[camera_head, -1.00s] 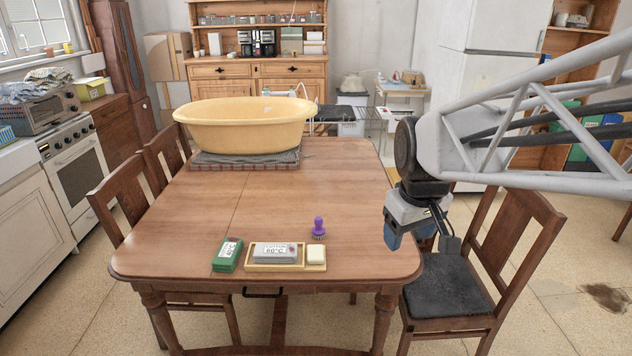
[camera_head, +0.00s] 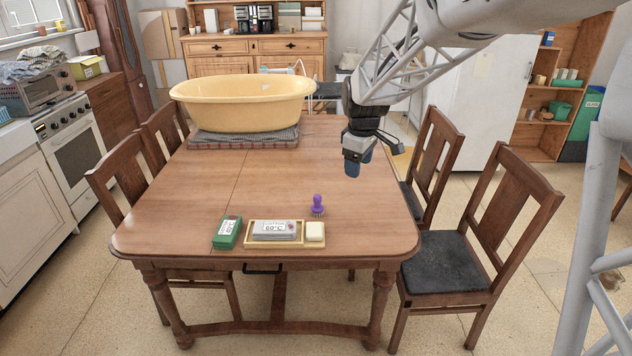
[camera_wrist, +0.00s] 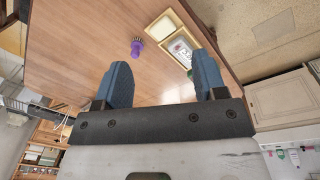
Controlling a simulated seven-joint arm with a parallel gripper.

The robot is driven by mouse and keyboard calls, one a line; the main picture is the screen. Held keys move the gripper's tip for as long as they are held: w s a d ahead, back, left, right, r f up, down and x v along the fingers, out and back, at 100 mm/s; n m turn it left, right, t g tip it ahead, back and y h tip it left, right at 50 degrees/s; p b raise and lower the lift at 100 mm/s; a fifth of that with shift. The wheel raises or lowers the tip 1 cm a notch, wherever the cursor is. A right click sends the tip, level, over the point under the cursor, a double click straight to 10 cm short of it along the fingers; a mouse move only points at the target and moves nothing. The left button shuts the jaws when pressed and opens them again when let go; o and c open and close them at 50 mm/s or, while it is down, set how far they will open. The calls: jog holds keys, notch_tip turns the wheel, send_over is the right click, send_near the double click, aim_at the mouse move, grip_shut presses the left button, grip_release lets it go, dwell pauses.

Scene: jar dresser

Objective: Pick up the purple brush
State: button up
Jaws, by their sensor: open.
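The purple brush (camera_head: 318,205) stands upright on the wooden table (camera_head: 200,205), bristles down, near the front right. It is behind the right end of a wooden tray. In the wrist view the brush (camera_wrist: 138,47) lies beyond my fingers, above and between the two blue fingertips. My gripper (camera_head: 352,170) is in the air over the table's right side, behind and to the right of the brush, apart from it. In the wrist view my gripper (camera_wrist: 163,75) is open, with nothing between its fingers.
A wooden tray (camera_head: 248,241) holds a grey labelled box (camera_head: 274,230) and a cream block (camera_head: 315,231). A green box (camera_head: 228,233) sits left of it. A yellow tub (camera_head: 245,105) stands on a folded cloth (camera_head: 230,139) at the back. The table's middle is clear. Chairs (camera_head: 445,280) stand around.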

jog(key=w+a+f+n, duration=0.25)
jog(key=w+f, duration=0.25)
jog(key=w, duration=0.3)
jog(key=w+a+f+n, duration=0.2)
jog(key=w+a+f, duration=0.1)
jog(key=w+f, duration=0.35)
jog(key=n+g, duration=0.1)
jog(key=n, duration=0.3)
send_over(317, 195)
notch_tip(317, 195, down, 12)
jog(key=shift+s+r, duration=0.15)
jog(key=shift+d, duration=0.1)
jog(key=shift+f, duration=1.3)
jog(key=shift+f, duration=0.1)
jog(key=shift+f, duration=2.5)
